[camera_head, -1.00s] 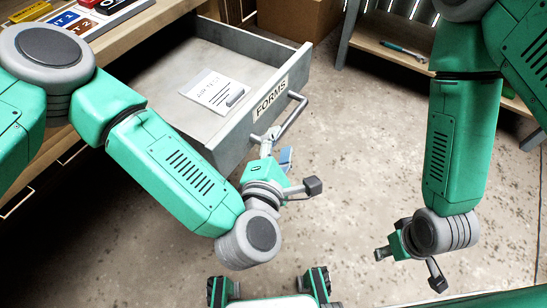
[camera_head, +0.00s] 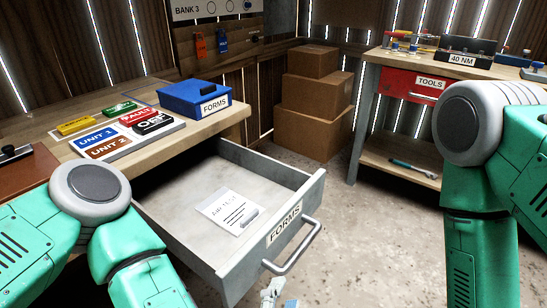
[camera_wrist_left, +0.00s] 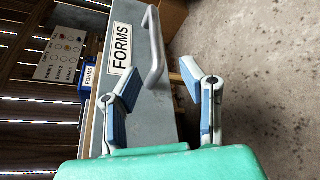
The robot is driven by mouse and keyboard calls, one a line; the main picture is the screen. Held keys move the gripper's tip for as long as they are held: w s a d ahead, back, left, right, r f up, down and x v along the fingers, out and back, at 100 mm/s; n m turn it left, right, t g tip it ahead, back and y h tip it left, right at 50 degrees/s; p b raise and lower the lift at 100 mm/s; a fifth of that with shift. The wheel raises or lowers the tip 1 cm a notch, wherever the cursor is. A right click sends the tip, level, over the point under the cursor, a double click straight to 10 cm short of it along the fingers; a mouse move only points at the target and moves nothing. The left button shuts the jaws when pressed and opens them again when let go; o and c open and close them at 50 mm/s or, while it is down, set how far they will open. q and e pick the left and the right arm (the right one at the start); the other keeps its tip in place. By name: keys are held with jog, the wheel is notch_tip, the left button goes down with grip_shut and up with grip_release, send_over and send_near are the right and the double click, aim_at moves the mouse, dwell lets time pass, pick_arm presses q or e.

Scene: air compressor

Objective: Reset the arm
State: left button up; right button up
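My left gripper (camera_wrist_left: 160,100) is open in the left wrist view, its two blue-padded fingers apart. It points at the front of the open FORMS drawer (camera_wrist_left: 145,80), with the grey handle (camera_wrist_left: 153,45) ahead of it and nothing held. In the head view only a fingertip of my left gripper (camera_head: 271,292) shows at the bottom edge, below the drawer handle (camera_head: 292,247). The drawer (camera_head: 245,258) stands pulled out and holds a white AIR TEST paper (camera_head: 229,211). My right arm is at the right, and its gripper is out of view.
The workbench (camera_head: 235,108) carries a blue FORMS box (camera_head: 195,98) and colored label plates (camera_head: 108,145). Cardboard boxes (camera_head: 312,110) stand behind. A TOOLS bench (camera_head: 372,75) is at the back right. The floor (camera_head: 365,240) right of the drawer is clear.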

pick_arm(q)
jog(key=s+a+f+m+g+p, duration=0.6)
jog(key=a+f+m+g, duration=0.4)
jog(key=a+m, duration=0.4)
jog(key=s+a+m+g+y, duration=0.2)
jog(key=s+a+m, duration=0.1)
jog(key=a, duration=0.5)
jog(key=s+a+m+g+y+p, duration=0.1)
jog(key=s+a+m+g+y, duration=0.1)
jog(key=a, duration=0.7)
jog(key=s+m+y, duration=0.1)
jog(key=s+m, duration=0.1)
jog(key=shift+s+f, duration=0.35)
jog(key=shift+f, duration=0.05)
jog(key=shift+w+d, duration=0.1)
